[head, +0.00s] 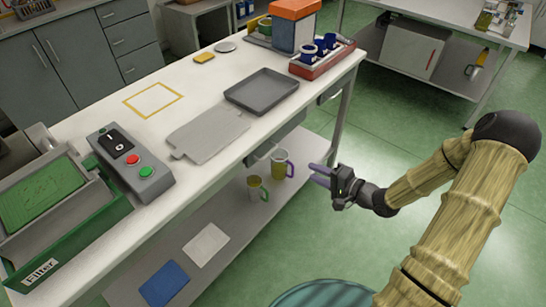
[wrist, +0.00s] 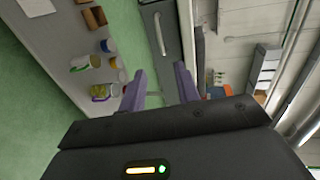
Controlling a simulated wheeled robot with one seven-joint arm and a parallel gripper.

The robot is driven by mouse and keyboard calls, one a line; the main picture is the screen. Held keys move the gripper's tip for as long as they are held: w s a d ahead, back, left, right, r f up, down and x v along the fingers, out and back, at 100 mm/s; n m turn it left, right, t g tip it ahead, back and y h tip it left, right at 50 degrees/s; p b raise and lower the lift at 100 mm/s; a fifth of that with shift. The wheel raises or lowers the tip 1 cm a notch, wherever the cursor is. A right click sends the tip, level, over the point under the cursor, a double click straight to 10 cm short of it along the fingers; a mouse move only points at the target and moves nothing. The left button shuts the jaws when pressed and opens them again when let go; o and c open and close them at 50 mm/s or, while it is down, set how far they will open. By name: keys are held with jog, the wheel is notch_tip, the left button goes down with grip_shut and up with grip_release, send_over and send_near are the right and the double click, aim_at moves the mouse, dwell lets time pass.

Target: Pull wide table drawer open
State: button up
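The wide drawer (head: 283,136) is a grey front under the worktable's long edge in the head view, with a pale bar handle (head: 262,154). It looks shut. In the wrist view the grey drawer front (wrist: 173,50) lies ahead, with its handle (wrist: 160,34) beyond the fingertips and roughly in line with the gap between them. My gripper (head: 319,175) has two purple fingers, spread apart and empty. It is out in front of the table, to the right of the drawer and below the tabletop, apart from the handle. The fingers also show in the wrist view (wrist: 159,82).
The white worktable (head: 215,90) carries a grey tray (head: 262,91), a control box (head: 132,160) and a red rack (head: 322,60). A smaller drawer (head: 330,92) is farther right. Mugs (head: 256,190) stand on the lower shelf (head: 228,218). Green floor to the right is clear.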

aim_at(270, 154)
jog(key=shift+w+a, duration=0.1)
jog(key=x, duration=1.7)
jog(key=shift+a+b, duration=0.15)
jog(key=shift+b, duration=0.2)
grip_shut()
